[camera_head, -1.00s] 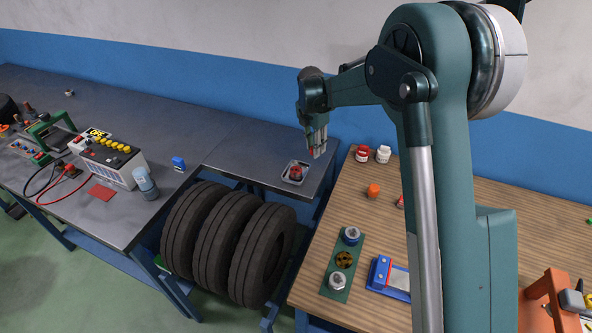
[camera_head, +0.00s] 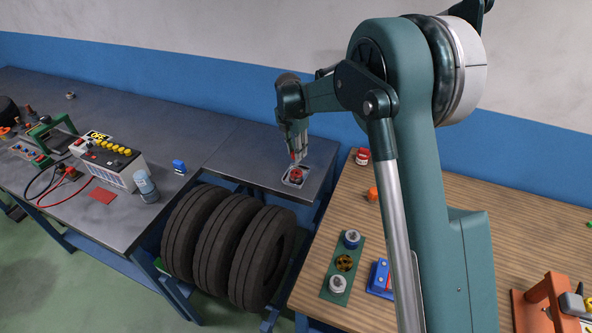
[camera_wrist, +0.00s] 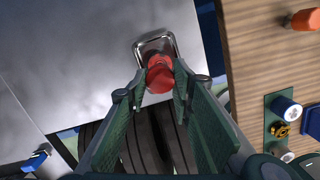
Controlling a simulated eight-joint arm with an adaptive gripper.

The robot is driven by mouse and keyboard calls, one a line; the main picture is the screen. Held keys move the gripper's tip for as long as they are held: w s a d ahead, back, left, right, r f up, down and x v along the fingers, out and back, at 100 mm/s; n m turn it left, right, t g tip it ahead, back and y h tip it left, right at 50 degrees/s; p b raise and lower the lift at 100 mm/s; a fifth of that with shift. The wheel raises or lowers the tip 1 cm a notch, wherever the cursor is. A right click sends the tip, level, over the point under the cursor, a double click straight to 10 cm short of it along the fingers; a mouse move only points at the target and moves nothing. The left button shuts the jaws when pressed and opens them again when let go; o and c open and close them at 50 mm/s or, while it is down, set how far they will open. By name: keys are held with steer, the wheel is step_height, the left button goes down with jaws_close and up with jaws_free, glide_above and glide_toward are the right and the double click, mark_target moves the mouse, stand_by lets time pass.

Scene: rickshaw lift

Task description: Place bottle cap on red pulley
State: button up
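My gripper (camera_wrist: 160,85) has its green fingers on both sides of a bright red piece, which looks like the bottle cap (camera_wrist: 160,79). Red also shows at the fingertips in the head view. Just beyond it, a darker red round part, likely the red pulley (camera_head: 296,174), sits in a small metal tray (camera_head: 285,181) on the grey table. The tray also shows in the wrist view (camera_wrist: 143,46). The gripper points down just above the tray. The held piece partly hides the red part, and I cannot tell whether they touch.
Several tires (camera_head: 232,250) stand below the grey table edge.

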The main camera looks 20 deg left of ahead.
mark_target(293, 155)
steer(key=shift+f, duration=2.55)
steer(key=shift+f, duration=1.85)
steer(key=shift+f, duration=0.2)
steer(key=o, duration=0.7)
steer(key=shift+c, duration=0.2)
steer(key=shift+r, duration=0.15)
steer(key=r, duration=0.4)
steer(key=s+r, duration=0.1)
steer(key=r, duration=0.7)
steer(key=shift+s+a, duration=0.2)
steer(key=shift+a, duration=0.05)
